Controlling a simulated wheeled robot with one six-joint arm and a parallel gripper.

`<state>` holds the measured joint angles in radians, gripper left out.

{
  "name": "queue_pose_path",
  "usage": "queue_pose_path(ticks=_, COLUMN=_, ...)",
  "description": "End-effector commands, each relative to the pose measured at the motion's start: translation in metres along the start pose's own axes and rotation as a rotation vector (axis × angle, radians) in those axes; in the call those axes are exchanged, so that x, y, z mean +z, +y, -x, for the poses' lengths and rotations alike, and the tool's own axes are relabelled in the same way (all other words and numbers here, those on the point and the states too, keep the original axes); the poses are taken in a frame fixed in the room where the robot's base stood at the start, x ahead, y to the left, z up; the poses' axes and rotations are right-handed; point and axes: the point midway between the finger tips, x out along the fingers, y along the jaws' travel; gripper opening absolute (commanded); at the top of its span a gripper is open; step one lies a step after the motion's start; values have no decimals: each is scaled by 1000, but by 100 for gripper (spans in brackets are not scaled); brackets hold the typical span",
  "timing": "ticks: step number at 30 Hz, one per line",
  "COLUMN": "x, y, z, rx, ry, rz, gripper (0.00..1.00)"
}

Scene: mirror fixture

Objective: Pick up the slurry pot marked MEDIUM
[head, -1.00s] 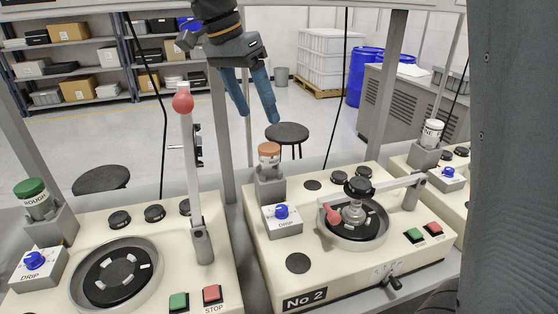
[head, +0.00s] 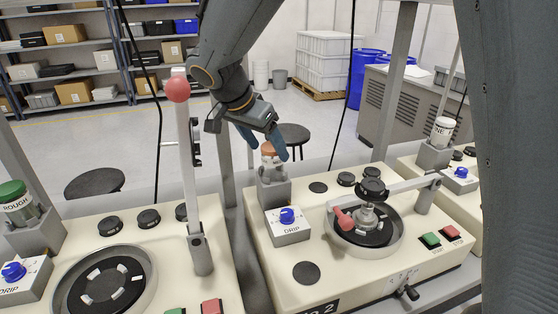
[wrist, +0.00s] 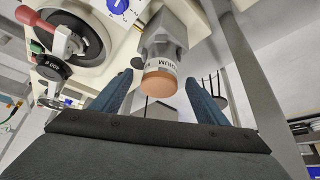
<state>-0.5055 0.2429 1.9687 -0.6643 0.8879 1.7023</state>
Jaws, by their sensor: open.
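The slurry pot with an orange-brown lid (head: 268,150) stands upright in a grey holder (head: 273,192) at the back left of the middle machine. In the wrist view the pot (wrist: 160,76) shows its lid and a white label with part of the lettering, ending in "IUM". My gripper (head: 265,143) is at the pot's top in the head view, its blue fingers on either side of the lid. In the wrist view the open fingers (wrist: 158,95) stand left and right of the pot with gaps, so they do not appear to touch it.
A green-lidded pot marked ROUGH (head: 15,203) stands at left, and a white-lidded pot (head: 441,132) at right. An upright lever with a red ball (head: 178,90) rises left of my arm. A frame post (head: 226,165) stands close behind the pot.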

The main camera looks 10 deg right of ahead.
Motion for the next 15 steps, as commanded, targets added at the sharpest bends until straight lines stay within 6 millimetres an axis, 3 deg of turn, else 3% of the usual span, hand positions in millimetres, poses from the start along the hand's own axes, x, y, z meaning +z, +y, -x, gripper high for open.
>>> queue_pose_path(ticks=15, x=1, y=-1, z=-54, rx=2, ry=-2, rz=0, gripper=68)
